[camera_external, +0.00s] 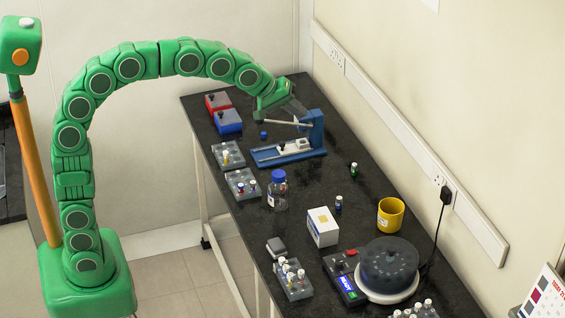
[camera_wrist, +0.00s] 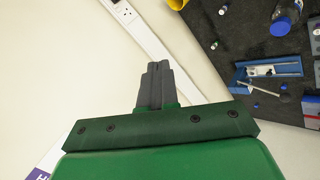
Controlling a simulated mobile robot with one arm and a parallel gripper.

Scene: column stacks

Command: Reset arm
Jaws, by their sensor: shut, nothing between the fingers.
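My green arm arches over from the left in the external view, and my gripper (camera_external: 292,104) is at the far end of the black bench, near the blue stand's upright. In the wrist view my gripper (camera_wrist: 158,66) shows its grey fingers shut together with nothing between them. The fingers point toward the pale wall and the socket strip. The blue stand (camera_external: 290,152) with a slide and lever stands on the bench; it also shows at the right of the wrist view (camera_wrist: 268,70). I cannot tell the exact gap between gripper and stand.
The bench (camera_external: 315,195) holds red and blue boxes (camera_external: 222,113), vial racks (camera_external: 240,184), a blue-capped bottle (camera_external: 278,190), a white box (camera_external: 322,227), a yellow cup (camera_external: 390,214) and a round dark-lidded machine (camera_external: 389,265). A socket strip (camera_external: 400,130) runs along the wall.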

